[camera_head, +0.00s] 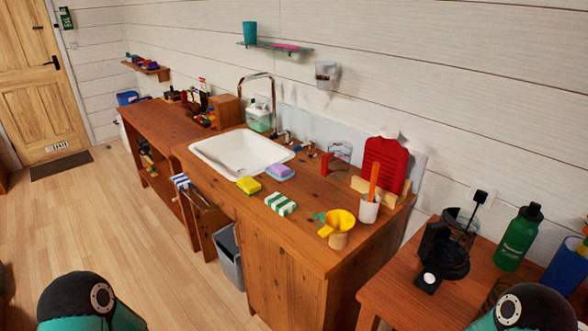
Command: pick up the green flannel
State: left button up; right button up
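A small folded cloth with green and white stripes (281,204), which looks like the green flannel, lies on the wooden sink counter (285,245), near its front edge. It lies to the right of a yellow sponge (249,185) and in front of a lilac and blue sponge (280,172). Nothing covers it. Only the upper parts of my two arms show, at the bottom left and bottom right; neither gripper is in view.
A white sink (240,154) is set into the counter. A yellow funnel (338,226), a white pot (369,208) and a red board (384,165) stand right of the cloth. A grey bin (228,257) stands below. The floor (120,225) at left is clear.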

aim_at(281, 204)
jog(key=u, duration=0.05)
jog(key=k, duration=0.45)
jog(key=u, duration=0.15)
jog(key=i, duration=1)
jog(key=u, duration=0.55)
